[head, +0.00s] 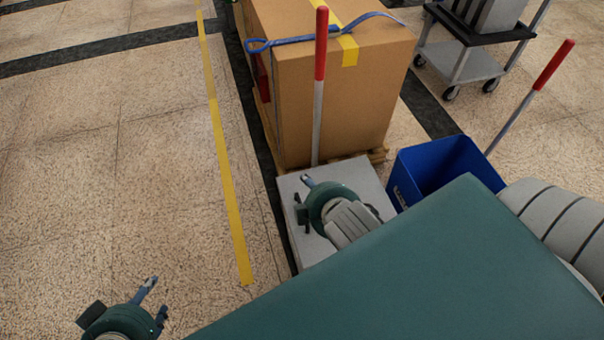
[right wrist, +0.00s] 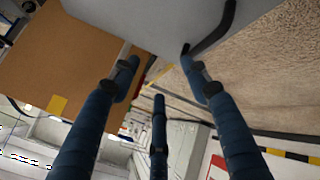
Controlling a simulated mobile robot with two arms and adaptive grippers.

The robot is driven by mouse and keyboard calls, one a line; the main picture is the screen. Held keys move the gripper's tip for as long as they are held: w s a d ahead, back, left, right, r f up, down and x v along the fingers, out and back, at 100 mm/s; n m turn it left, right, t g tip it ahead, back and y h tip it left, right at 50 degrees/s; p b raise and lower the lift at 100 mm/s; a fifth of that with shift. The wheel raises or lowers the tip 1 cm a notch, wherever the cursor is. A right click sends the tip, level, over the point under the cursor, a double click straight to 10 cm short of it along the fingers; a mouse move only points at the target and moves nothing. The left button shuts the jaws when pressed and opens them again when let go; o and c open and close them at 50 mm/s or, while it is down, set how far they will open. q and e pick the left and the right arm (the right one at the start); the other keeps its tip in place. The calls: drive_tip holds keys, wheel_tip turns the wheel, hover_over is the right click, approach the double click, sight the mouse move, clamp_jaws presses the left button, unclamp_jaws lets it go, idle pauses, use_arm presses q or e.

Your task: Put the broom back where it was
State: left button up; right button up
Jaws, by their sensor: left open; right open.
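Two long poles with red grips and grey shafts show in the head view. One pole (head: 319,90) stands upright in front of the cardboard box, its lower end hidden behind a grey block. The other pole (head: 530,97) leans to the right behind the blue bin. Both lower ends are hidden, so I cannot tell which is the broom. My right gripper (head: 304,199) is open and empty over the grey block, just below the upright pole; its spread fingers show in the right wrist view (right wrist: 160,75). My left gripper (head: 156,298) is open and empty over bare floor at the lower left.
The large cardboard box (head: 340,110) with a blue strap sits on a wooden pallet. The grey block (head: 368,175) is in front of it, beside the blue bin (head: 412,190). A grey cart (head: 465,62) stands at the back right. Floor left of the yellow line (head: 220,140) is clear.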

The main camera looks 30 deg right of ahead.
drive_tip(key=s+a+m+y, duration=0.1)
drive_tip(key=a+m, duration=0.1)
drive_tip(key=s+a+m+g+y, duration=0.1)
drive_tip(key=s+a+m, duration=0.1)
drive_tip(key=s+a+f+m+y, duration=0.1)
drive_tip(key=a+m, duration=0.1)
drive_tip(key=shift+s+a+y, duration=0.2)
drive_tip(key=shift+s+y, duration=0.1)
